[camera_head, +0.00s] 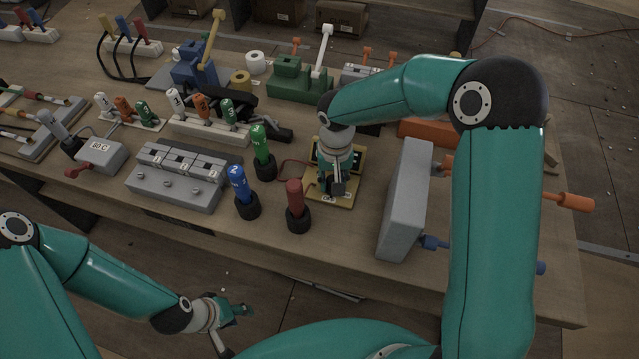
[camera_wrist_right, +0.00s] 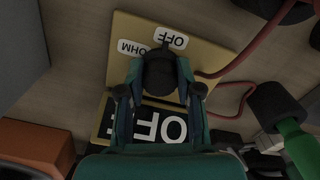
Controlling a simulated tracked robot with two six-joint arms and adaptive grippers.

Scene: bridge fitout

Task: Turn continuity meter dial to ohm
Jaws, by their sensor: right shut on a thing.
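The continuity meter (camera_head: 345,194) is a yellow panel lying on the bench, with a dark display that reads OFF in the right wrist view (camera_wrist_right: 158,125). Its dial (camera_wrist_right: 160,72) is a black knob close to two white labels, OHM (camera_wrist_right: 133,48) and OFF (camera_wrist_right: 173,38). My right gripper (camera_head: 337,183) reaches down over the meter and is shut on the dial, one finger on each side. My left gripper (camera_head: 238,328) hangs open and empty in front of the bench.
A grey box (camera_head: 405,200) stands close to the right of the meter. Red (camera_head: 295,203), blue (camera_head: 240,190) and green (camera_head: 261,150) handles in black bases stand to its left. A red cable runs from the meter. A grey switch block (camera_head: 175,178) lies farther left.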

